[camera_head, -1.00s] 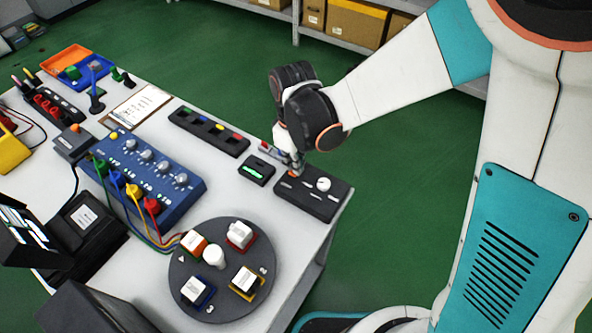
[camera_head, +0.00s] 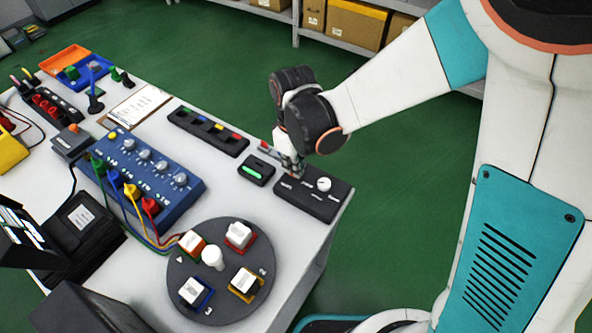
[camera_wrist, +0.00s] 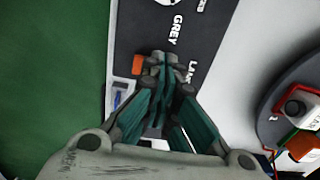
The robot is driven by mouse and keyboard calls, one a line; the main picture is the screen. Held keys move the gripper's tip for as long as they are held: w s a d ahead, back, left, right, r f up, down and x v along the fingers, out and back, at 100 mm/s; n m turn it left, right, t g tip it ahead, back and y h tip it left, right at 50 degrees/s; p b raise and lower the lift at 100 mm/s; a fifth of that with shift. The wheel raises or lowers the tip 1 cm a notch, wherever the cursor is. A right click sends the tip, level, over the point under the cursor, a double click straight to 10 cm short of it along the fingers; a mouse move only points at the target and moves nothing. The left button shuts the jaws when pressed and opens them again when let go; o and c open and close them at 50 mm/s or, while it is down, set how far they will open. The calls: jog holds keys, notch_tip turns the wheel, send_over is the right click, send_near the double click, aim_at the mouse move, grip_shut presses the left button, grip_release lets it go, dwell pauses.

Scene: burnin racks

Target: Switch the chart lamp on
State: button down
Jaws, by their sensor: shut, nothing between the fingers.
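A black control box (camera_head: 322,206) with a white knob (camera_head: 323,184) lies at the near right corner of the table. In the wrist view the box (camera_wrist: 205,30) carries the printed words "GREY" and one starting "LAM". An orange switch (camera_wrist: 137,64) shows on the box just left of my fingertips. My gripper (camera_head: 292,174) is shut and empty, pointing down over the far left end of the box. In the wrist view its fingertips (camera_wrist: 165,62) hide part of the box; I cannot tell whether they touch it. I cannot make out which thing is the chart lamp.
A small black unit (camera_head: 256,170) with a green display stands left of the box. A round grey turntable (camera_head: 220,291) with coloured blocks is in front. A blue panel (camera_head: 143,179) with cables and a clipboard (camera_head: 137,104) lie farther left. Green floor is clear on the right.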

jog(key=shift+r+p, duration=2.45)
jog(key=shift+r, duration=1)
